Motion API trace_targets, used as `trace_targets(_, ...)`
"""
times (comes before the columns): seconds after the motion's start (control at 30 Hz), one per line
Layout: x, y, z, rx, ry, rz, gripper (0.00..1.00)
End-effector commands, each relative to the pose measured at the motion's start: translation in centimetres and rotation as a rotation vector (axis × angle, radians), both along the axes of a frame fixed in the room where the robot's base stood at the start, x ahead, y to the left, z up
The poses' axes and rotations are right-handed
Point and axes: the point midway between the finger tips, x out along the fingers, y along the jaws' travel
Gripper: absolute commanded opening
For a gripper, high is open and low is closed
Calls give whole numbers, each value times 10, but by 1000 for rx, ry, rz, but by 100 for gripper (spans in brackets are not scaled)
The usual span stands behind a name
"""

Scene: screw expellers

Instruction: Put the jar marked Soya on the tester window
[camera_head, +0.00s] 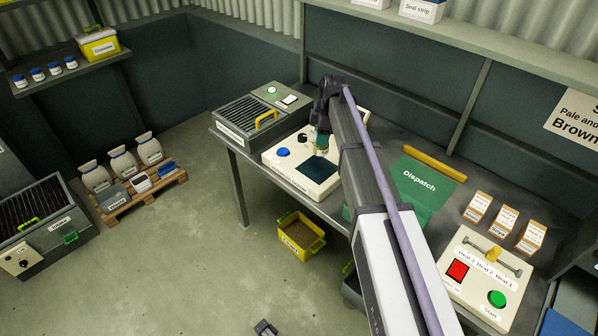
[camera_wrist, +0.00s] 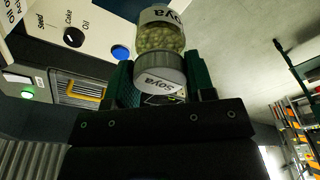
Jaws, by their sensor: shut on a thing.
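The jar marked Soya (camera_wrist: 160,42) has a grey lid and pale seeds inside, and its label reads Soya. My gripper (camera_wrist: 162,78) is shut on it, with green fingers on either side of the lid end. In the head view my gripper (camera_head: 322,138) is over the back part of the cream tester (camera_head: 275,158), and the jar shows only as a small pale patch under it. The dark square tester window (camera_head: 320,169) lies bare just in front of the gripper. Whether the jar touches the tester cannot be told.
The tester has a blue button (camera_head: 283,152) and a black knob (camera_wrist: 74,37). A grilled machine with a yellow handle (camera_head: 266,119) stands to its left. A green Dispatch mat (camera_head: 418,184) lies to the right, beyond my arm. A yellow crate (camera_head: 301,236) stands on the floor.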

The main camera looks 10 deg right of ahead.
Motion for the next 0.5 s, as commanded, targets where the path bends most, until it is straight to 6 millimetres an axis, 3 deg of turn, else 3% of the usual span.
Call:
trace_targets(0.03, 21, 0, -7, 0, 0, 4, 22)
trace_targets(0.13, 37, 0, -10, 0, 1, 9, 22)
trace_targets(0.33, 40, 0, -16, 0, 0, 11, 22)
trace_targets(0.5, 39, 0, -58, 0, 0, 11, 22)
